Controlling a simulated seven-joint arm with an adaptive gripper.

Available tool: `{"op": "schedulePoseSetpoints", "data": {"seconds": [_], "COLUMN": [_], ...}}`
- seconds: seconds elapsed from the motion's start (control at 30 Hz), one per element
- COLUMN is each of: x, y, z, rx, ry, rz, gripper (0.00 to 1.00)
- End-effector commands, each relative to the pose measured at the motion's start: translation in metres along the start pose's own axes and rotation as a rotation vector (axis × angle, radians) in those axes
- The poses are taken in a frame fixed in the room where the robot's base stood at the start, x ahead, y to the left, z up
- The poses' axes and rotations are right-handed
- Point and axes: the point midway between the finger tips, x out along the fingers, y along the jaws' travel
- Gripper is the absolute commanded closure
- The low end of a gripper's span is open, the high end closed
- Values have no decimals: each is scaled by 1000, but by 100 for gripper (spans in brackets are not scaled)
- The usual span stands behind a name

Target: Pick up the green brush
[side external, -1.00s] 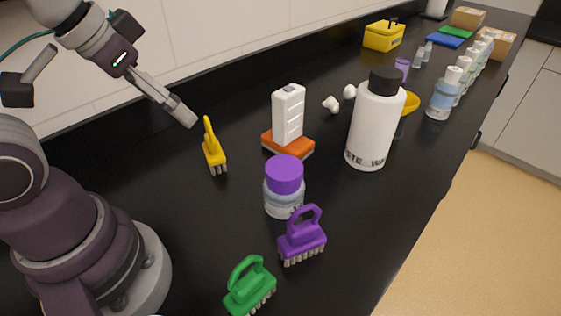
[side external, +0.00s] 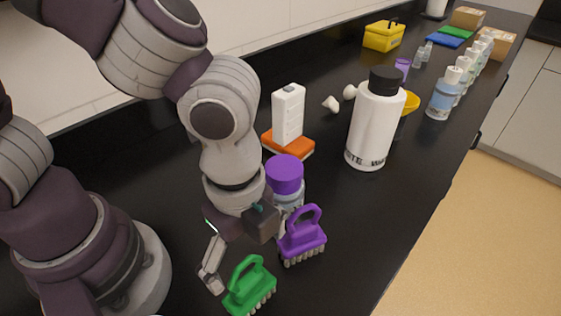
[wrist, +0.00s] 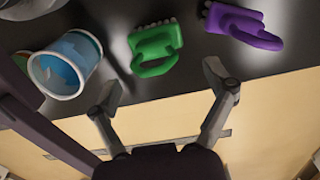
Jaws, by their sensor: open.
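The green brush (side external: 249,287) stands bristles down on the black counter near its front edge, with its loop handle up. My gripper (side external: 213,281) is just left of it in the side view, pointing down. In the wrist view, the green brush (wrist: 155,48) lies ahead of my gripper (wrist: 165,93), between and beyond its two spread fingertips. The jaws are open and empty, apart from the brush. One finger is largely hidden in the side view.
A purple brush (side external: 301,237) stands close to the right of the green one. A purple-capped jar (side external: 285,178) is behind it, partly hidden by my arm. A white bottle (side external: 374,125) stands farther back. A blue-and-white container (wrist: 66,62) shows left in the wrist view.

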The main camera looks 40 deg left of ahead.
Motion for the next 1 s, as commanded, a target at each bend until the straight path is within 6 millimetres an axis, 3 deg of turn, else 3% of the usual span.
{"op": "schedulePoseSetpoints", "data": {"seconds": [0.3,0.6,1.0], "x": [53,60,60], "y": [7,6,6], "z": [2,2,2], "rx": [-3,-5,-5], "ry": [-4,1,1], "rz": [3,-2,-2], "gripper": [17,17,70]}}
